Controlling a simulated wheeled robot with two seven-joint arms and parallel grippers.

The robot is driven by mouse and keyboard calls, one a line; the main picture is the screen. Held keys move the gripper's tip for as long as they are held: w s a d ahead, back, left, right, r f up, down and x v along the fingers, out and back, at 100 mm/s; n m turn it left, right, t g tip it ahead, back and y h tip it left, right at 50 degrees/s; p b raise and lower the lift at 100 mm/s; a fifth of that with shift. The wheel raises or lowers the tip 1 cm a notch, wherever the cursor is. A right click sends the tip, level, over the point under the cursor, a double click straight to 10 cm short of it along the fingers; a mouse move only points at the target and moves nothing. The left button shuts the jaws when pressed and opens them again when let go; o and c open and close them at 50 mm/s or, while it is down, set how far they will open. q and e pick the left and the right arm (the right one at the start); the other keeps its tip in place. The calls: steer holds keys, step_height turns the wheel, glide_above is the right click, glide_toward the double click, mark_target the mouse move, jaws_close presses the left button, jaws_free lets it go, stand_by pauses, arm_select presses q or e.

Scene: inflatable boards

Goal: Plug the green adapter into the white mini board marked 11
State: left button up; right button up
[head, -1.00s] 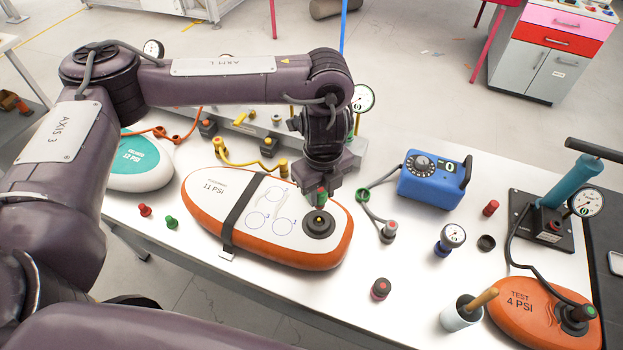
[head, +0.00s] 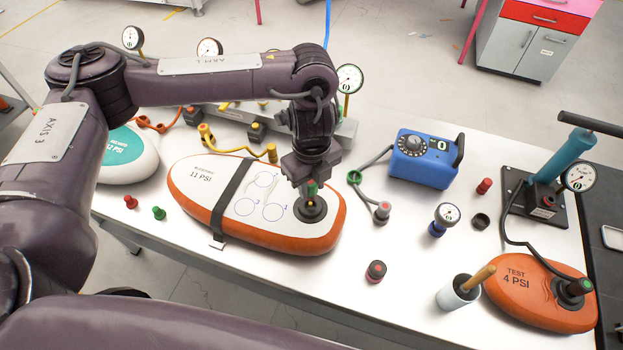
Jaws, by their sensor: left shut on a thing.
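The white mini board marked 11 PSI (head: 200,190) lies on the table with an orange edge and a dark strap across it. Its round black valve (head: 318,213) is near its right end. My left gripper (head: 311,184) is shut on the green adapter (head: 311,190), which is mostly hidden between the fingers. The adapter is upright, directly over the valve's middle. I cannot tell whether its lower end touches the valve or is inside it. My right gripper is not in view.
A blue pump box (head: 424,160) with a grey hose stands to the right. A red-and-black cap (head: 376,271), a small gauge (head: 447,216) and a white cup (head: 458,291) stand nearer. An orange test board (head: 540,296) lies at the right. Small red (head: 131,202) and green (head: 159,213) plugs are at the left.

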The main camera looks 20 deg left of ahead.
arm_select(q)
steer(key=shift+f+b, duration=0.45)
steer(key=shift+f, duration=0.6)
steer(key=shift+p, duration=0.5)
stand_by(0.8)
steer(key=shift+f+b, duration=1.05)
steer(key=shift+f, duration=0.3)
steer(key=o, duration=1.1)
steer(key=shift+c, duration=0.2)
